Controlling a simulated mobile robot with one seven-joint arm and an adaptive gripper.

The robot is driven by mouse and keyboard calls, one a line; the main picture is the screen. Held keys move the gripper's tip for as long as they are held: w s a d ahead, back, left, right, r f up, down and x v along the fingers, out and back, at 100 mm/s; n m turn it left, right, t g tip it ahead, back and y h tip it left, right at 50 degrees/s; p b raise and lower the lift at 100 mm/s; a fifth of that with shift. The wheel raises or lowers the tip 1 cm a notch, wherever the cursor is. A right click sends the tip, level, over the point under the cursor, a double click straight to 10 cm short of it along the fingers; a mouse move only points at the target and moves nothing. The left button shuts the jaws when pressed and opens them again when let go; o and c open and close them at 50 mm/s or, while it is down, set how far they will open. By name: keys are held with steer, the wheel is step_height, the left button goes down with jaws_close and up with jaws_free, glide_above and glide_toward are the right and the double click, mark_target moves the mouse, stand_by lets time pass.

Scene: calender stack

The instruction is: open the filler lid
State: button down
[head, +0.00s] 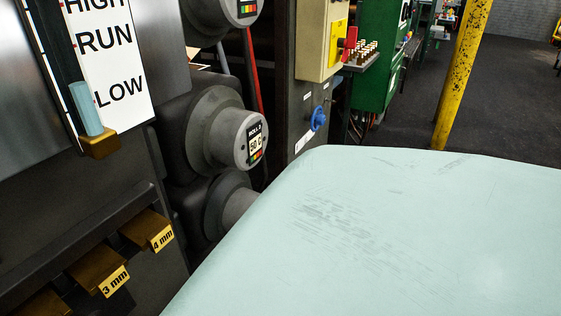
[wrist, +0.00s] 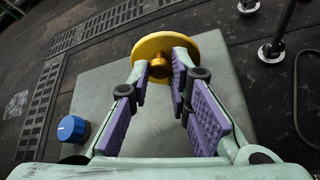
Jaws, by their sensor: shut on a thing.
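A round yellow lid (wrist: 205,45) with a brass-coloured knob shows at the top centre of the wrist view. It is over the far part of a grey-green box top (wrist: 150,130). I take it to be the filler lid. My gripper (wrist: 160,68), with purple pads, is shut on the lid's knob, its fingertips partly covering it. The underside of the lid and any opening below it are hidden, so I cannot tell whether it is raised. The head view shows neither the gripper nor the lid. There, a level gauge (head: 110,50) has pale blue fill near LOW.
A blue knob (wrist: 72,128) stands on the box, left of my gripper. Metal posts (wrist: 270,52) and a dark cable (wrist: 298,85) are at the right. Floor grating (wrist: 95,28) lies beyond. In the head view, grey rollers' ends (head: 215,130) and a yellow post (head: 462,70) stand.

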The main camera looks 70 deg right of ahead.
steer(key=shift+s+f, duration=0.1)
steer(key=c, duration=1.5)
jaws_free()
steer(key=shift+o, duration=0.2)
steer(key=shift+d+b, duration=0.1)
steer(key=shift+b, duration=0.2)
